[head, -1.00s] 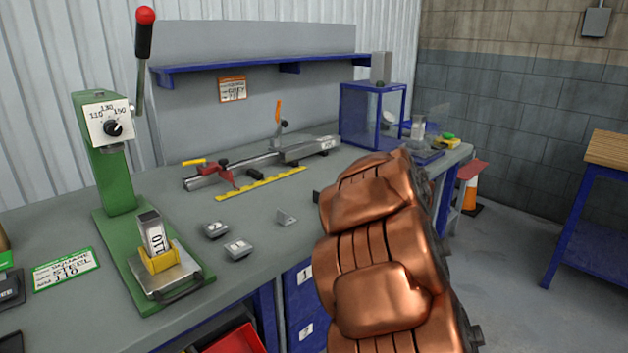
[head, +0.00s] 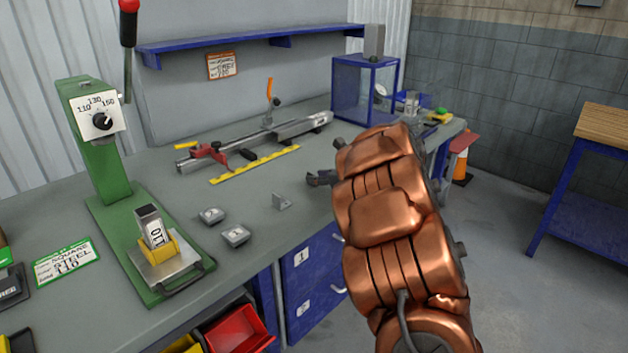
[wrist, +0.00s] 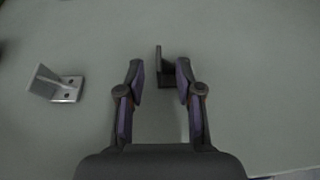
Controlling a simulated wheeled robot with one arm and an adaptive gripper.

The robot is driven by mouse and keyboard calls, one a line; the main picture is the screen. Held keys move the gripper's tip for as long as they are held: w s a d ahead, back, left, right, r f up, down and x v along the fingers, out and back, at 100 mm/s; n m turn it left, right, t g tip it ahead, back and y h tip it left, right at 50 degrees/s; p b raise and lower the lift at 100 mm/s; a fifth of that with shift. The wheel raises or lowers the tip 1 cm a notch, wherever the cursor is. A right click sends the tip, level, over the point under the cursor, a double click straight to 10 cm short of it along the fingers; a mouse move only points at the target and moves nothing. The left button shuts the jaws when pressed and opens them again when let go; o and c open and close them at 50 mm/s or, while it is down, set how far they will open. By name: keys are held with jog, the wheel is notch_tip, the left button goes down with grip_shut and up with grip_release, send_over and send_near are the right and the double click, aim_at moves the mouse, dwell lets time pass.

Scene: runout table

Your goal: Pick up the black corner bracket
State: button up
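The black corner bracket (wrist: 166,79) shows in the wrist view on the grey bench top, with one upright plate and a short flat foot. My gripper (wrist: 160,68) is open, with one finger on each side of the bracket near the tips. A gap shows on the left side; the right finger is close to the foot, and I cannot tell whether it touches. In the head view my copper-coloured arm covers most of this spot; a dark tip (head: 320,179) shows at its left edge, and I cannot make out the bracket there.
A silver corner bracket (wrist: 62,88) stands to the left in the wrist view; it also shows in the head view (head: 282,202). Two small grey blocks (head: 235,234) (head: 211,215) lie farther left. A yellow ruler strip (head: 254,165) lies behind. The bench edge runs close in front.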

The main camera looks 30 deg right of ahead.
jog(key=shift+p+x, duration=0.4)
jog(key=shift+x, duration=1.55)
grip_shut()
